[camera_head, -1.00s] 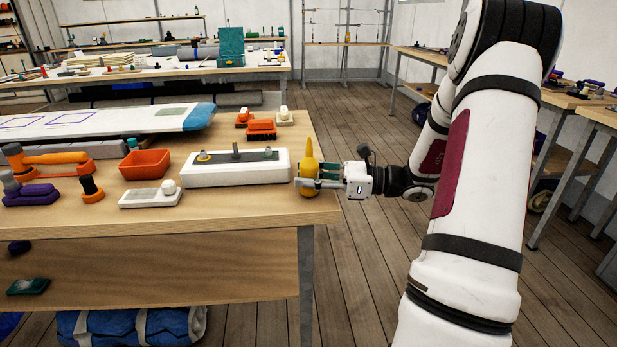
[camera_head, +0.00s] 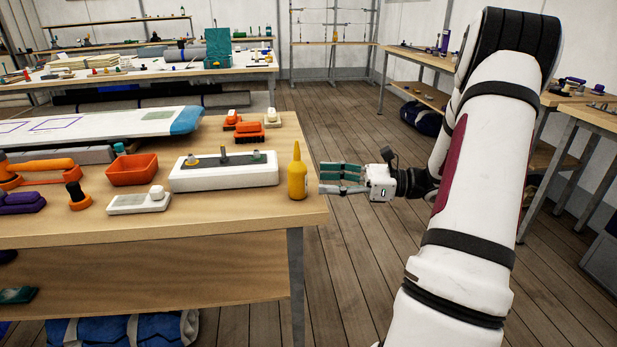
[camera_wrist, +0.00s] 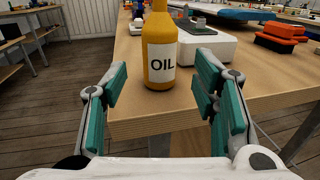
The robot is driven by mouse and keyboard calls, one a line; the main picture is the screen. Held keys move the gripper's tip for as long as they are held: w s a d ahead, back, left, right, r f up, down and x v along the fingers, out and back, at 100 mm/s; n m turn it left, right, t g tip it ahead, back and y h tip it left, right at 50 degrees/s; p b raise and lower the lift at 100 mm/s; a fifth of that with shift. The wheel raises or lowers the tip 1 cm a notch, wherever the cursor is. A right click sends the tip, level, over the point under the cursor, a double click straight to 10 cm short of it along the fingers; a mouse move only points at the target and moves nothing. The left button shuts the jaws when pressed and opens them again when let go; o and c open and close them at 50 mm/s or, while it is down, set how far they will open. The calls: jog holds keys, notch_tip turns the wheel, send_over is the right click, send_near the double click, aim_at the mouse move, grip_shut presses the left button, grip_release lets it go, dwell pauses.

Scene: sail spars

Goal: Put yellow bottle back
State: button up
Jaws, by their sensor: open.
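The yellow bottle (camera_head: 297,176) stands upright on the wooden workbench (camera_head: 250,215), near its right edge and just right of a white block. In the wrist view the bottle (camera_wrist: 160,48) shows a white label reading OIL. My gripper (camera_head: 322,178) is to the right of the bottle, just off the bench edge, with a gap between them. In the wrist view my gripper (camera_wrist: 160,95) has its green-padded fingers spread apart, with nothing between them and the bottle beyond the tips.
The long white block (camera_head: 222,176) with pegs stands left of the bottle. An orange bin (camera_head: 132,170), a small white tray (camera_head: 139,203) and orange brushes (camera_head: 250,132) are also on the bench. Open floor (camera_head: 350,260) lies to the right of the bench.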

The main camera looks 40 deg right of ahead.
jog(key=shift+v, duration=2.2)
jog(key=shift+s, duration=0.1)
